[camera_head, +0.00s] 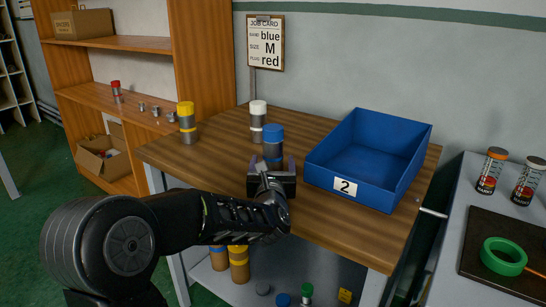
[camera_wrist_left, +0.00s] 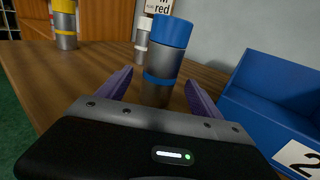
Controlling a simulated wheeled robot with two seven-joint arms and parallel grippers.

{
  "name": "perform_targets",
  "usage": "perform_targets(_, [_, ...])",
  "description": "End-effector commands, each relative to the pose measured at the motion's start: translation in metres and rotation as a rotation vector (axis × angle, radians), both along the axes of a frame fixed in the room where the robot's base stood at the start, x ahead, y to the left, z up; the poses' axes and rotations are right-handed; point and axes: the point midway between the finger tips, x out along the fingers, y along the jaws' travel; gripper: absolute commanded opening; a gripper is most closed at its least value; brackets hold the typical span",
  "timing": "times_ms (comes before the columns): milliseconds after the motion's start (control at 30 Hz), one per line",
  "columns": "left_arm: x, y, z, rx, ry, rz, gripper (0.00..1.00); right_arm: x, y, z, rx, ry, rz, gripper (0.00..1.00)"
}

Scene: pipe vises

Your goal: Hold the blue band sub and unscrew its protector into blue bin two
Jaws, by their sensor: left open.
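The blue band sub (camera_head: 272,154) stands upright on the wooden bench, a grey cylinder with a blue band and a blue protector (camera_head: 273,133) on top. In the left wrist view its blue protector (camera_wrist_left: 172,34) and blue band (camera_wrist_left: 157,80) show clearly. My left gripper (camera_head: 271,165) is open, low at the sub's near side. Its purple fingers appear to either side of the sub's lower body; I cannot tell whether they touch it. The blue bin two (camera_head: 385,194), labelled "2", stands just right of the sub. My right gripper is not in view.
A white-capped sub (camera_head: 258,110) stands close behind the blue one, and a yellow-capped sub (camera_head: 187,110) stands farther left. A job card (camera_head: 264,45) reading blue, M, red hangs on the wall. Right of the bench, a grey surface holds a green tape ring (camera_head: 503,248).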

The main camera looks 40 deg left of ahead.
Motion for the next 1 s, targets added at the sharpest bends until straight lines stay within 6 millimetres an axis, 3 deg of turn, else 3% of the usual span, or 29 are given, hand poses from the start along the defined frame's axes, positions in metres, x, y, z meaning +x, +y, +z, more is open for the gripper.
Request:
perform_targets(167, [0.013,0.009,-0.002,0.001,-0.001,0.001,0.75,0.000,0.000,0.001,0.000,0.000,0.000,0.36])
perform_targets(567, [0.017,0.012,-0.002,0.001,-0.001,0.000,0.75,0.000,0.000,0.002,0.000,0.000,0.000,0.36])
perform_targets(1000, [0.061,0.043,-0.002,0.001,-0.001,0.000,0.75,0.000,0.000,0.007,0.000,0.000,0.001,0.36])
